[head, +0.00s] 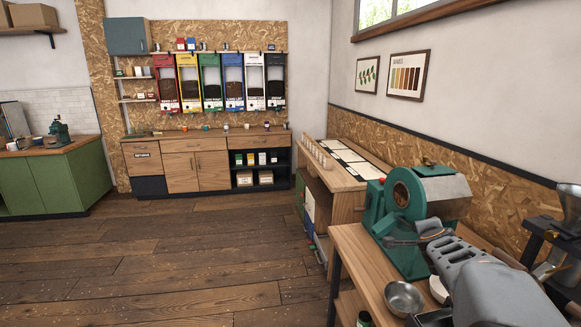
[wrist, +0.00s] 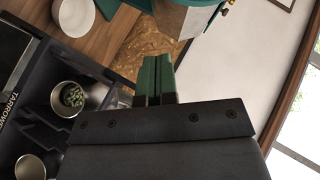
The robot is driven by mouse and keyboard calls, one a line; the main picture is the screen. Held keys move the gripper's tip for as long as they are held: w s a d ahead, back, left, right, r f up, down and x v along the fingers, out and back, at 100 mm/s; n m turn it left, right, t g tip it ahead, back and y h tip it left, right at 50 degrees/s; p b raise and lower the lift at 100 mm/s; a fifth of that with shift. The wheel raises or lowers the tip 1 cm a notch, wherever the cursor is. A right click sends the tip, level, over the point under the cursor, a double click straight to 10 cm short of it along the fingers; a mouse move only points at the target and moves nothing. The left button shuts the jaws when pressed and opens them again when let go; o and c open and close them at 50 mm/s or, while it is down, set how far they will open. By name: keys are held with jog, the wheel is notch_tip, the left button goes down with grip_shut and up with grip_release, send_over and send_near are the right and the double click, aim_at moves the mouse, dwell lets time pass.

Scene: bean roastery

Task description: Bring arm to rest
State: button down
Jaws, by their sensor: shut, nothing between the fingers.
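My gripper shows in the wrist view (wrist: 156,80). Its two green-faced fingers lie together with nothing between them. The fingers point toward the wood-chip wall panel and the green roaster, apart from both as far as I can tell. In the head view my grey arm (head: 487,283) reaches across the lower right, in front of the roaster table; I cannot make out the fingertips there.
The green roaster (head: 403,215) stands on a wooden table with a steel bowl (head: 404,298) near its front edge. A dark rack (wrist: 115,125) holds metal cups, one with green beans (wrist: 72,96). A white bowl (wrist: 73,17) is close by. The floor (head: 150,270) at left is clear.

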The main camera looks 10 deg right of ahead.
jog(key=s+a+f+n+g+y, duration=0.1)
jog(key=s+a+f+n+y, duration=0.2)
jog(key=a, duration=0.4)
jog(key=s+a+f+n+g+y, duration=0.1)
jog(key=a+f+n+y, duration=0.15)
jog(key=a+n, duration=0.3)
jog(key=s+a+f+n+g+y, duration=0.1)
jog(key=s+a+n+g, duration=0.3)
jog(key=s+a+n, duration=0.6)
jog(key=s+a+f, duration=0.1)
jog(key=s+a, duration=0.1)
jog(key=s, duration=0.2)
jog(key=shift+s+a+f+g+y, duration=0.2)
jog(key=shift+a+f+g+y, duration=0.05)
jog(key=shift+a+g+y, duration=0.15)
jog(key=shift+n, duration=0.25)
